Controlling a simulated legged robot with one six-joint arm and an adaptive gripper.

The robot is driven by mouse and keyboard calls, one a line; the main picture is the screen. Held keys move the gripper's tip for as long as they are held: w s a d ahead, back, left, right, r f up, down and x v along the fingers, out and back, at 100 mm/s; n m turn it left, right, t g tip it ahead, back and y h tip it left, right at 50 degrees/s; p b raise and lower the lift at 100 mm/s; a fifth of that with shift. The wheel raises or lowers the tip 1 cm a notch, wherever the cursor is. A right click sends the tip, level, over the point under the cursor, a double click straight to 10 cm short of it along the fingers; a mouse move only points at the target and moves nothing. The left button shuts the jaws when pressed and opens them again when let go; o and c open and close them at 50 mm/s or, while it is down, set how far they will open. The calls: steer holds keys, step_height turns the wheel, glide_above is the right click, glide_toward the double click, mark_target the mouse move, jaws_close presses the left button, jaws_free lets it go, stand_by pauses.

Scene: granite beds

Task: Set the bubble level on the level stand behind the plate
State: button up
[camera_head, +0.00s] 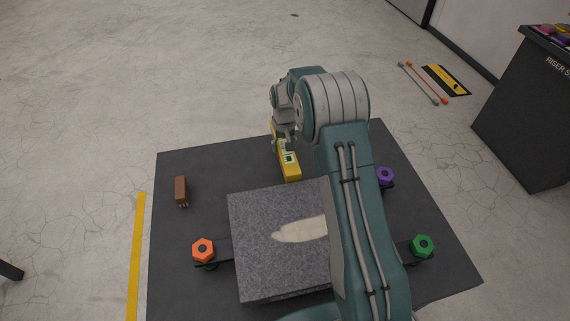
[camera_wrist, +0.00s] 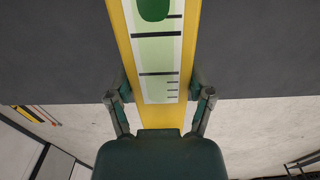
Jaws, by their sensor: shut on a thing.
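The yellow bubble level (camera_head: 291,171) is beyond the far edge of the grey granite plate (camera_head: 255,210), with its long side pointing away from the plate. My gripper (camera_head: 284,138) is shut on the level towards its far end. In the wrist view the level (camera_wrist: 192,20) runs between the two fingers of my gripper (camera_wrist: 160,97), with its green vial and black marks showing. I cannot tell whether the level touches anything below. I cannot make out the level stand; the level or my arm may hide it.
The dark mat (camera_head: 185,285) carries a brown block (camera_head: 181,190), an orange knob (camera_head: 203,249), a green knob (camera_head: 422,245) and a purple knob (camera_head: 385,175). A pale patch (camera_head: 300,231) marks the plate. A dark riser (camera_head: 525,110) stands at right. My arm hides the plate's right side.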

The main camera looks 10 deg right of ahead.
step_height(320, 180, down, 8)
steer(key=shift+r, duration=0.15)
stand_by(0.4)
steer(key=o, duration=1.3)
